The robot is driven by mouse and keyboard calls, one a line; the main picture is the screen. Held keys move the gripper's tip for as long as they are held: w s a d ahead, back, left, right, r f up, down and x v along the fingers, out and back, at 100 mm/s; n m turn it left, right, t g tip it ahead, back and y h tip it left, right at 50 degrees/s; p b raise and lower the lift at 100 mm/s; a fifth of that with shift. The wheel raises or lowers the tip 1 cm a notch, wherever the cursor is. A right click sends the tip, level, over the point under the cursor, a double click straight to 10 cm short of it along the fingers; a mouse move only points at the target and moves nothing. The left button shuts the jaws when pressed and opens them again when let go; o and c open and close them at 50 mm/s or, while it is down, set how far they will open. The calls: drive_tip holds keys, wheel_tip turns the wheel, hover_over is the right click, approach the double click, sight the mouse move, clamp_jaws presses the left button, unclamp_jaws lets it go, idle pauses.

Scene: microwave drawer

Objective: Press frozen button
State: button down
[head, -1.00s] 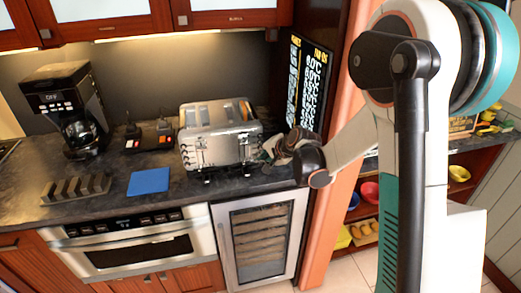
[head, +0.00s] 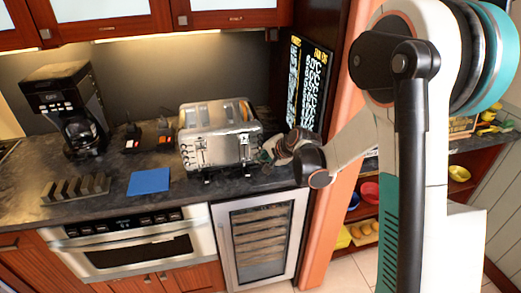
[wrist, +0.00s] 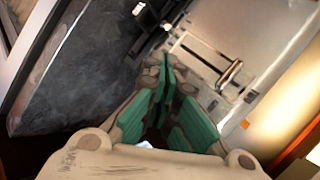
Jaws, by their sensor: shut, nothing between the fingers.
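The silver toaster (head: 220,140) stands on the dark counter with bread showing in its top slots. My gripper (head: 267,156) is at its right end, low near the counter; I cannot tell whether it touches. In the wrist view, the toaster's metal side (wrist: 285,30) fills the upper right, with a slot and a lever (wrist: 230,75) beyond my green-padded fingers. The gripper (wrist: 172,88) is shut and empty. A small orange spot (wrist: 245,124) shows to the right of the fingers. No button can be read as the frozen button; the fingers may hide part of the panel.
A blue cloth (head: 149,181) and a dark slotted rack (head: 76,188) lie on the counter to the left. A coffee maker (head: 65,105) stands farther left. A menu board (head: 312,85) stands behind my wrist. The counter edge (wrist: 60,120) shows in the wrist view.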

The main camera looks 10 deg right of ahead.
drive_tip(key=shift+w, duration=0.1)
drive_tip(key=shift+w, duration=0.3)
drive_tip(key=shift+w, duration=0.45)
idle(0.6)
drive_tip(key=shift+s, duration=0.2)
drive_tip(key=shift+s+b, duration=0.35)
drive_tip(key=shift+s, duration=0.35)
drive_tip(key=s, duration=0.5)
idle(0.6)
drive_tip(key=shift+r, duration=0.1)
